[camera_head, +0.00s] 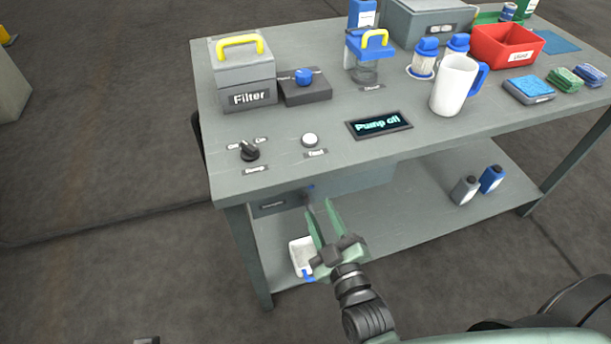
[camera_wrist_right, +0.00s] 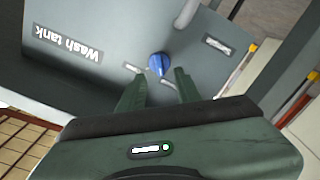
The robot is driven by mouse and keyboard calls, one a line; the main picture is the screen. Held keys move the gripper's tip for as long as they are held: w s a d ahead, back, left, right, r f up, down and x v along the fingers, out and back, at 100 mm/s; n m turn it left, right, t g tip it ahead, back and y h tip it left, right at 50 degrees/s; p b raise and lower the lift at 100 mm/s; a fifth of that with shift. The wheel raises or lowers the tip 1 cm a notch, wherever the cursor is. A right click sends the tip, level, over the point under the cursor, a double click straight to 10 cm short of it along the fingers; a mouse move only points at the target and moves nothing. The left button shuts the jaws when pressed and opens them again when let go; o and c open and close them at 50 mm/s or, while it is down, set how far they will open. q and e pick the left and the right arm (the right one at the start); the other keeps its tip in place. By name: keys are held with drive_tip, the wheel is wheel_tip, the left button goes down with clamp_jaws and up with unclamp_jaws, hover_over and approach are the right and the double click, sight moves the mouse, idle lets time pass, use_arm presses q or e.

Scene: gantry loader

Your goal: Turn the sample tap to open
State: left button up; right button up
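In the right wrist view a blue tap handle (camera_wrist_right: 160,64) stands out from the grey front of the box lettered "Wash tank" (camera_wrist_right: 95,35). In the head view only a small blue bit of it (camera_head: 310,188) shows under the table's front edge. My right gripper (camera_head: 319,203) is open and empty in front of it. In the right wrist view its two fingertips (camera_wrist_right: 160,77) are spread to either side of the handle's near end. I cannot tell whether they touch it. Small labels flank the handle, too small to read. My left gripper is not in view.
The table top (camera_head: 225,180) carries a filter box (camera_head: 248,97), a pump switch (camera_head: 249,151), a display reading "Pump off" (camera_head: 379,124), a white jug (camera_head: 454,87) and a red bin (camera_head: 505,48). A white container (camera_head: 300,257) stands below my right gripper on the lower shelf.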

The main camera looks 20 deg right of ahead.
drive_tip(key=w+b, duration=0.1)
drive_tip(key=w, duration=0.6)
drive_tip(key=shift+a, duration=0.1)
drive_tip(key=shift+r, duration=0.1)
clamp_jaws()
